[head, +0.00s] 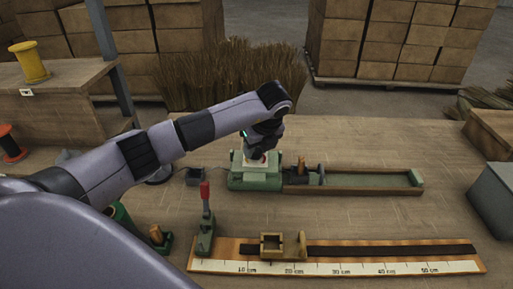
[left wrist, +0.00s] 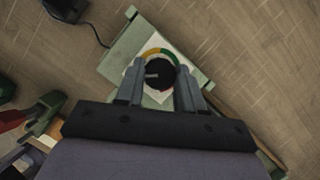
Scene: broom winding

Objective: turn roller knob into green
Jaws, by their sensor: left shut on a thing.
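The roller knob (left wrist: 160,74) is black and round and sits on a pale plate, inside a ring coloured green, yellow and red. A light mark lies on the left part of the knob; I cannot tell which colour it points to. The plate is on top of a green machine block (head: 256,178), at the left end of a long green tray. My left gripper (head: 262,152) points down onto this block. In the left wrist view my left gripper (left wrist: 158,82) has a finger on each side of the knob and is shut on it. My right gripper is not in view.
A red-handled lever (head: 205,195) stands in front of the block, beside an orange board with a ruler (head: 330,267). The long tray (head: 370,189) extends right. A grey box (head: 492,195) is at the right edge. Bristles (head: 230,75) stand behind the table.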

